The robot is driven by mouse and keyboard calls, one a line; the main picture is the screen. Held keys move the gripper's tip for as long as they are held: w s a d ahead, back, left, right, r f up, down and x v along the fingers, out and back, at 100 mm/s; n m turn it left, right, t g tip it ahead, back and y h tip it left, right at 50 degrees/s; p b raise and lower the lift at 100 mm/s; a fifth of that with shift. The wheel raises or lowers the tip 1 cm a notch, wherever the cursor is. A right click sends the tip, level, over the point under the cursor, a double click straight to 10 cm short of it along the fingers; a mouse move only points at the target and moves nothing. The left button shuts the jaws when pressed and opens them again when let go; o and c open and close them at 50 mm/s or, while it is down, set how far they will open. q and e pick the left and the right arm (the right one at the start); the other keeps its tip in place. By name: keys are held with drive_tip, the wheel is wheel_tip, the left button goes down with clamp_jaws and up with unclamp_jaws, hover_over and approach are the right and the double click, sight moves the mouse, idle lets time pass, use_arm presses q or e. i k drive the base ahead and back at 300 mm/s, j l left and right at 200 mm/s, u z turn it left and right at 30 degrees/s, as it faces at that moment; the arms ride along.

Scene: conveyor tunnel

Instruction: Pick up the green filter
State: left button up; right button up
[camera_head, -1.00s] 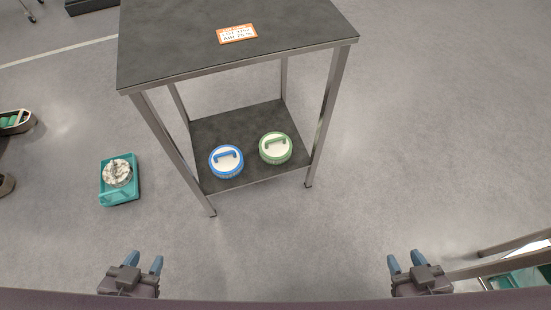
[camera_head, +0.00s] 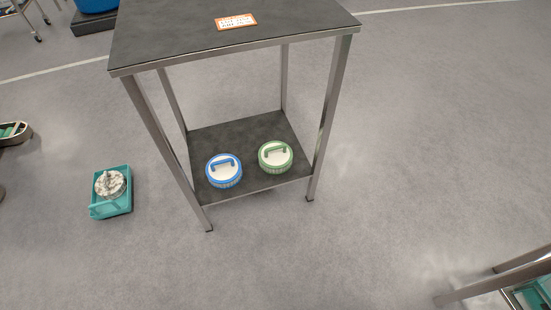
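The green filter (camera_head: 275,158) is a round white-topped canister with a green rim and a green handle. It sits upright on the lower shelf (camera_head: 248,133) of a metal-framed table, to the right of a similar blue filter (camera_head: 223,171). A small gap shows between the two. Neither of my grippers is in view.
The table's dark top (camera_head: 190,30) overhangs the shelf, and its metal legs (camera_head: 328,120) stand at the corners. A teal tray (camera_head: 110,208) holding a whitish object is on the floor at left. Another metal frame (camera_head: 500,283) stands at lower right. Floor in front is clear.

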sight(274, 157)
drive_tip(key=i+j+u, duration=0.25)
drive_tip(key=i+j, duration=0.25)
drive_tip(key=i+j+u, duration=0.2)
drive_tip(key=i+j, duration=0.15)
drive_tip(key=i, duration=0.3)
